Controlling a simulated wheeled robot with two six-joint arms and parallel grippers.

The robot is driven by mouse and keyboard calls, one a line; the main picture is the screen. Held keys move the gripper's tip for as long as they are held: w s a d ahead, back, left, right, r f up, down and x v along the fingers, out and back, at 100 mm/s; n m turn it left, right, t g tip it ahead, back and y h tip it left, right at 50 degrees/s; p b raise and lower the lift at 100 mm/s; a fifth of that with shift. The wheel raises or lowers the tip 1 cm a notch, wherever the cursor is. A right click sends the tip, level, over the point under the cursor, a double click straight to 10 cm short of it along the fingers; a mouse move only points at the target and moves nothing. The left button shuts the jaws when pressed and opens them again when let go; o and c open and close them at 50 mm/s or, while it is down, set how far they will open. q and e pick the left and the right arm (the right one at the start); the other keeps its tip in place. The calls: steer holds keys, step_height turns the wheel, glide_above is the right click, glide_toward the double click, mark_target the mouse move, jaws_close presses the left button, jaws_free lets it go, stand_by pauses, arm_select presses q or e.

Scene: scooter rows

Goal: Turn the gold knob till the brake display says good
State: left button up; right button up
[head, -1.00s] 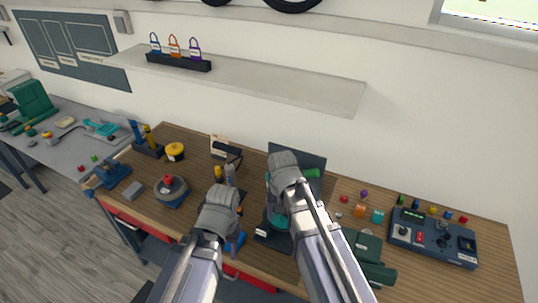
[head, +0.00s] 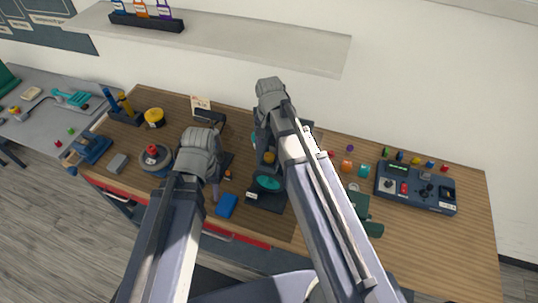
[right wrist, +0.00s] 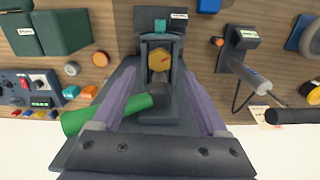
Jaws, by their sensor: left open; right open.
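The gold knob (right wrist: 160,60) sits in a dark stand (right wrist: 158,18) in the right wrist view, with a small red mark on its face. It also shows in the head view (head: 269,157). My right gripper (right wrist: 160,78) is open, its two fingers spread to either side of the knob; contact cannot be told. In the head view my right gripper (head: 264,143) points down at the stand. My left gripper (head: 214,185) is open and empty, left of the stand.
A green handle (right wrist: 105,114) sticks out near my right fingers. A blue block (head: 227,205) lies by the front edge below my left gripper. A control box (head: 416,188) stands at the right. The bench at far right is clear.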

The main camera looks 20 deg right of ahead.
mark_target(269, 155)
step_height(269, 155, down, 6)
steer(key=b, duration=0.5)
steer(key=shift+r, duration=0.1)
steer(key=shift+c, duration=0.3)
jaws_close()
